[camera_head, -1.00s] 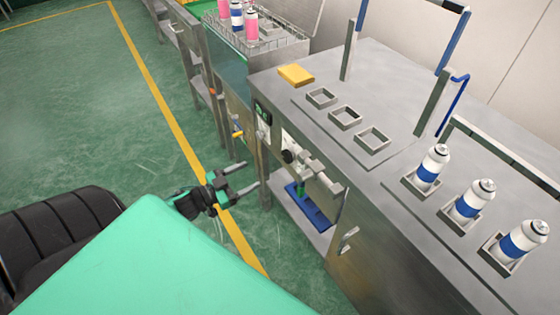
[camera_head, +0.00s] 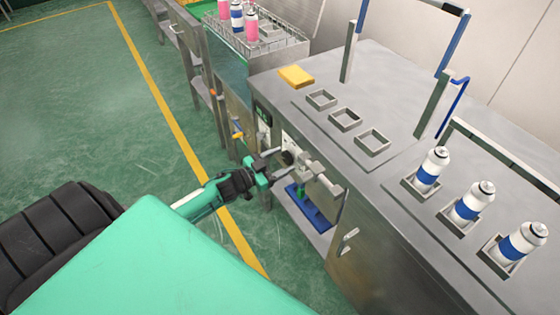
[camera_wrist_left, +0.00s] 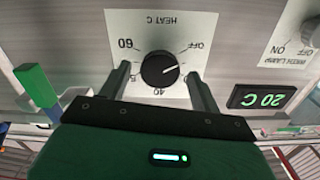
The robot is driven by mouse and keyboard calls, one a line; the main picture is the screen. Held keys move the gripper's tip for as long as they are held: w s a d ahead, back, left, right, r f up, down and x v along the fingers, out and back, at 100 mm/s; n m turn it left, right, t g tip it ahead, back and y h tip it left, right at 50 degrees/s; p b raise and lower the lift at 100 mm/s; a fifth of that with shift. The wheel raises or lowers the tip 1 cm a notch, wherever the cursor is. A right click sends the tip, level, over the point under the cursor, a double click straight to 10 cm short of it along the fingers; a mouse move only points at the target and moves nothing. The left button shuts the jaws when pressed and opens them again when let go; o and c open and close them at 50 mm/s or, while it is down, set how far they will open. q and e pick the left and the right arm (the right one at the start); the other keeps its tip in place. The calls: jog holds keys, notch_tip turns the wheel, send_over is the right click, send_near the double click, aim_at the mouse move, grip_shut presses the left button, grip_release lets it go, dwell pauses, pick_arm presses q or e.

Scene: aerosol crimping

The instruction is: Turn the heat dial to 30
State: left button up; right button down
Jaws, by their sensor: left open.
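The black heat dial (camera_wrist_left: 159,70) sits on a white plate (camera_wrist_left: 150,25) marked HEAT C, upside down in the left wrist view, with OFF, 40 and 60 legible. Its white pointer line points right and slightly up there. A green-lit display (camera_wrist_left: 262,96) reads 20 C. My left gripper (camera_wrist_left: 161,82) is open, one finger on each side of the dial; I cannot tell whether they touch it. In the head view my left gripper (camera_head: 277,162) is at the dial (camera_head: 287,157) on the bench front. My right gripper is out of view.
A second dial plate (camera_wrist_left: 292,40), marked BATH LAMP with OFF and ON, is beside the heat plate. A metal valve-like fitting (camera_head: 318,172) juts from the bench front near my gripper. White-blue cans (camera_head: 467,206) stand in holders on the bench top (camera_head: 390,85).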

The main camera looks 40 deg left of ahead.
pick_arm(q)
jog(key=c, duration=1)
jog(key=shift+o, duration=0.2)
